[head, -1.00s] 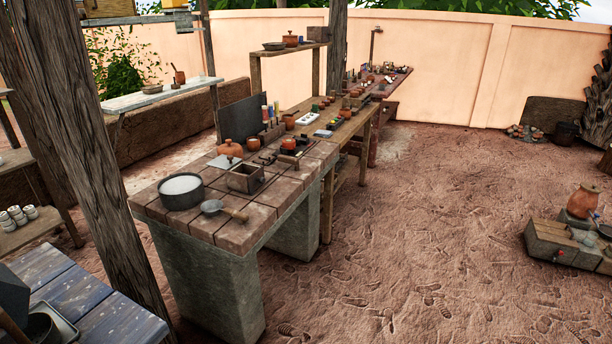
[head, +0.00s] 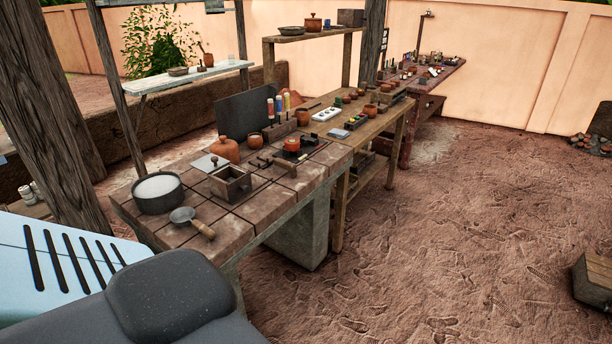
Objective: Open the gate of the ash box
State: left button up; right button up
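A small open-topped, dark brown box (head: 230,185), which looks like the ash box, stands on the near tiled worktop (head: 250,212). A flat grey plate with a knob (head: 207,162) lies just behind and left of it. The gate is too small to make out, so I cannot tell whether it is open or shut. A part of my own arm, pale blue and dark grey, fills the lower left. Neither gripper is in view.
A wooden table (head: 368,138) adjoins the worktop at the right. The sandy ground (head: 450,230) right of it is open.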

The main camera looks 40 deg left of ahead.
aim_at(237, 189)
jog(key=i+u, duration=0.1)
jog(key=i, duration=0.3)
jog(key=i+l+u, duration=0.1)
jog(key=i, duration=0.35)
jog(key=i+l+u, duration=0.1)
jog(key=i, duration=0.3)
jog(key=i+l+u, duration=0.15)
jog(key=i+u, duration=0.15)
jog(key=u, duration=0.2)
jog(key=i+l+u, duration=0.25)
jog(key=u, duration=0.25)
jog(key=i+l+u, duration=0.2)
jog(key=l+u, duration=0.3)
jog(key=i+l+u, duration=0.15)
jog(key=l+u, duration=0.15)
jog(key=u, duration=0.2)
jog(key=l+u, duration=0.5)
jog(key=l, duration=0.3)
jog(key=i, duration=0.05)
